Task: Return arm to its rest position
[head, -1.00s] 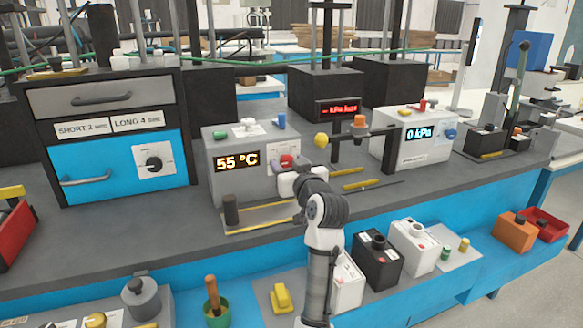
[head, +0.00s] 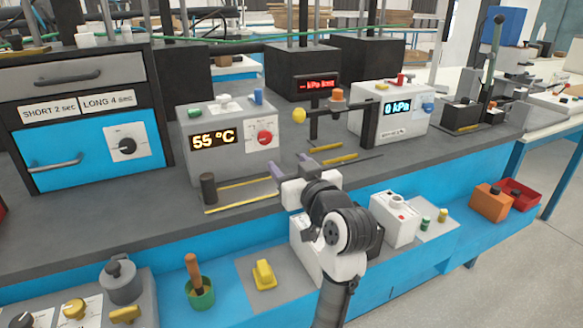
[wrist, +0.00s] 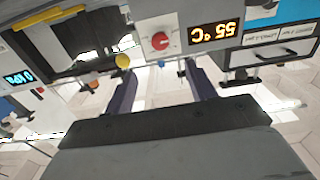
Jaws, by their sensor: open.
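My gripper (head: 277,176) shows in the head view in front of the heater box, above the front edge of the bench. In the wrist view my gripper (wrist: 158,88) has its two fingers spread apart, with nothing between them. The grey heater box (head: 232,150) reads 55 °C and has a red knob (head: 265,138). The box also shows upside down in the wrist view (wrist: 180,20). My arm hides part of the white and black boxes on the lower shelf.
A white pressure box (head: 392,115) reads 0 kPa at the right. A cabinet with a blue door (head: 85,150) stands at the left. A green cup (head: 201,290), a yellow block (head: 263,275) and an orange bin (head: 490,203) sit on the lower blue shelf.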

